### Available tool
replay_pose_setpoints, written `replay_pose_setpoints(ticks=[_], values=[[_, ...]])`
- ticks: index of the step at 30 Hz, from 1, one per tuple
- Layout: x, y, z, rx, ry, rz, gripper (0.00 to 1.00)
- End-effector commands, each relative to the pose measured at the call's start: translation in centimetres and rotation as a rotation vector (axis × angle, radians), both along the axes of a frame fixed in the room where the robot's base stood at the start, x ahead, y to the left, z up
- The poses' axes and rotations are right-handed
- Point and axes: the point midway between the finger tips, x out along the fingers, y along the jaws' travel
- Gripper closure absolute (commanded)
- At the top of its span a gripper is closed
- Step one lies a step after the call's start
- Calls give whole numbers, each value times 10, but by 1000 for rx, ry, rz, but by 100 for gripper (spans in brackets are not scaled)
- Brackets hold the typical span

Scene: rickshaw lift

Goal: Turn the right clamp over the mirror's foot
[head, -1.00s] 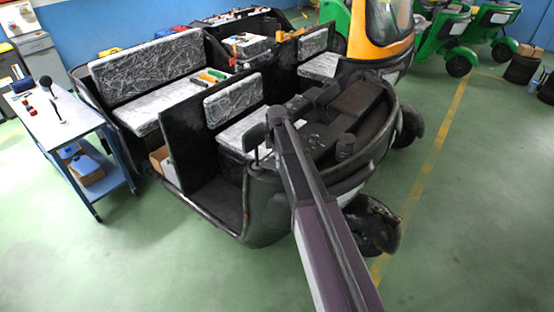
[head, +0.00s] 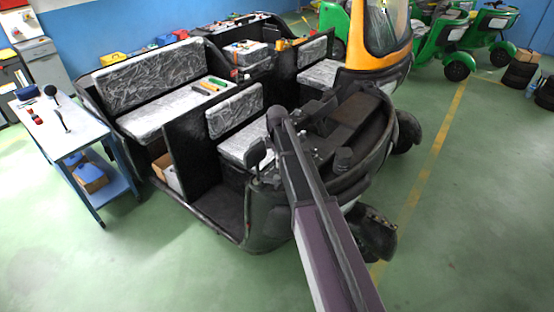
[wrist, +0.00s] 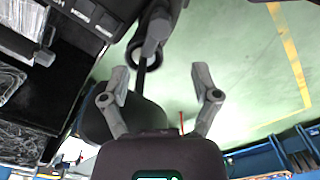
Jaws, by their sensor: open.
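My gripper (wrist: 160,76) is open in the wrist view, its two grey fingers spread apart with nothing between their tips. A dark rounded shape, which looks like the mirror (wrist: 97,118), lies behind the left finger. A thin dark stem (wrist: 141,79) runs up from it to a black ring-like part (wrist: 131,55) beside a grey rounded piece (wrist: 156,28). I cannot tell for sure which part is the right clamp or the mirror's foot. In the head view, a small dark mirror (head: 256,154) stands left of my arm at the vehicle's front corner; my gripper is hidden there.
The open dark rickshaw body (head: 205,165) with silver seats fills the middle. A blue-and-white work table (head: 62,132) with small tools stands at the left.

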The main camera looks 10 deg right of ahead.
Motion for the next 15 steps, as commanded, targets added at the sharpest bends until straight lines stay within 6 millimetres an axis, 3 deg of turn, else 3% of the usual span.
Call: replay_pose_setpoints(ticks=[15], values=[[0,0,42,0,0,0,21]])
